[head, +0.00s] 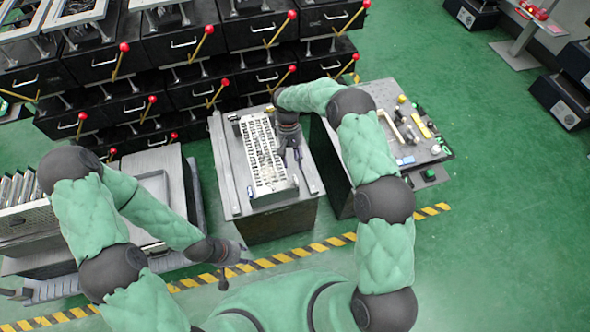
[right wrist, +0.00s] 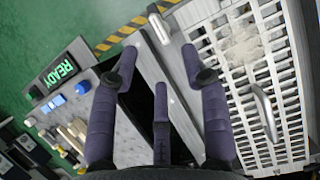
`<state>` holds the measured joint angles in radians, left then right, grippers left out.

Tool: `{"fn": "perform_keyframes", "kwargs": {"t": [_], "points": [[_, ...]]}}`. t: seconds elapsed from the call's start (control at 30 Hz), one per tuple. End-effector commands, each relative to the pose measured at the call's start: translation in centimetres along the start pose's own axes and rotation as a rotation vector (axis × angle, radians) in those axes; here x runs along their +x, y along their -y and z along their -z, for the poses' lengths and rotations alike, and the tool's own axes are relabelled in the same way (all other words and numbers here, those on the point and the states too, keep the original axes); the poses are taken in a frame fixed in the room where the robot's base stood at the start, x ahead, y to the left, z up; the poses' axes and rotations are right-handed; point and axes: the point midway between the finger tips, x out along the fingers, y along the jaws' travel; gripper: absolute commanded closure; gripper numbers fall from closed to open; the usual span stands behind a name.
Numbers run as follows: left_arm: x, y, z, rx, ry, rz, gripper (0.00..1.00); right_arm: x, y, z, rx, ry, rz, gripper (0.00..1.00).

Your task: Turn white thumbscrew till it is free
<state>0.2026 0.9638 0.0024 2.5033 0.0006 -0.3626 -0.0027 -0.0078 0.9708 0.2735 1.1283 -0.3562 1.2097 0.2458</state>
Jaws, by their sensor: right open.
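My right gripper (head: 297,166) hangs over the right side of the middle bench, beside the white slotted panel (head: 262,150). In the right wrist view the right gripper (right wrist: 160,68) has its dark fingers spread, with nothing between them. The white slotted panel (right wrist: 245,75) is to the right there, with a pale dusty patch and a silver handle (right wrist: 265,112). I cannot pick out a white thumbscrew in either view; it may be hidden or too small. My left gripper (head: 232,262) hangs low at the front, away from the bench; its fingers are too small to read.
A side table (head: 415,165) with small tools stands right of the bench. A lit READY sign (right wrist: 62,67) shows in the right wrist view. Black lever boxes (head: 180,45) with red-knobbed levers line the back. Green floor (head: 480,230) is clear at right.

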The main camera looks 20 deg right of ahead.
Motion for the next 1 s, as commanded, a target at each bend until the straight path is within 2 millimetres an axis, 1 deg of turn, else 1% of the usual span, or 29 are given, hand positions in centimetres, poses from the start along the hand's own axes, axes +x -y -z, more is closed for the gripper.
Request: {"fn": "perform_keyframes", "kwargs": {"t": [0.03,0.1,0.2,0.33,0.5,1.0], "points": [[0.0,0.0,0.0,0.0,0.0,0.0,0.6,-1.1,0.0,0.1,-0.001,-0.004,0.0,0.54],[0.0,0.0,0.0,0.0,0.0,0.0,0.6,-2.4,0.0,0.1,0.0,-0.005,0.0,0.54],[0.0,0.0,0.0,0.0,0.0,0.0,0.6,-3.7,0.0,0.1,0.001,-0.003,0.0,0.54],[0.0,0.0,0.0,0.0,0.0,0.0,0.6,-4.9,0.0,0.1,0.001,-0.002,0.0,0.54],[0.0,0.0,0.0,0.0,0.0,0.0,0.6,-5.4,0.0,0.0,0.0,0.0,0.0,0.54],[0.0,0.0,0.0,0.0,0.0,0.0,0.6,-5.3,0.0,0.0,0.0,0.0,0.0,0.54]]}}
